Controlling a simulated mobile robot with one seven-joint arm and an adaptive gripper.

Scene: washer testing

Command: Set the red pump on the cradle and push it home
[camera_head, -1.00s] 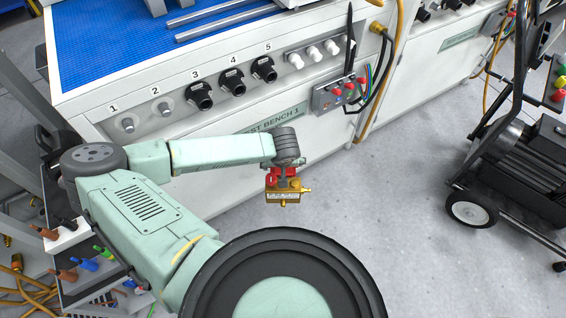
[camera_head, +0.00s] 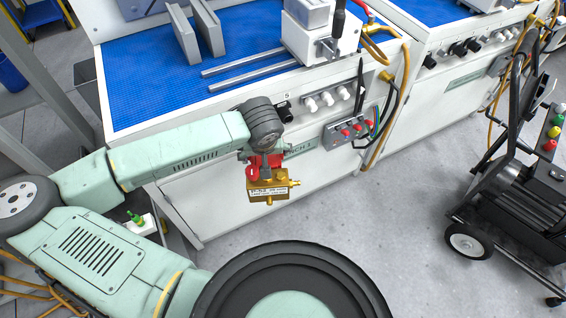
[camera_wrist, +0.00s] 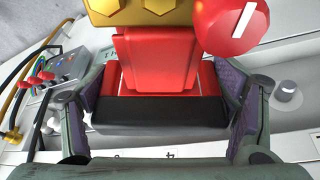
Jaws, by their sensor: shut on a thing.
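The red pump, with a red body and a brass block, hangs in front of the bench, clear of it; its brass block (camera_head: 268,186) shows in the head view. In the wrist view its red body (camera_wrist: 157,58) fills the upper middle. My gripper (camera_wrist: 160,112) is shut on the pump, its two fingers on either side of the red body. In the head view the gripper is largely hidden by my wrist. I cannot tell surely which part is the cradle; two parallel rails (camera_head: 262,62) lie on the blue mat, leading toward a white block (camera_head: 322,35).
Two grey upright plates (camera_head: 193,35) stand on the blue mat (camera_head: 135,75). The bench front carries knobs, a red-button box (camera_head: 350,131) and hoses (camera_head: 395,95). A black wheeled cart (camera_head: 500,165) stands at right. The floor between bench and cart is clear.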

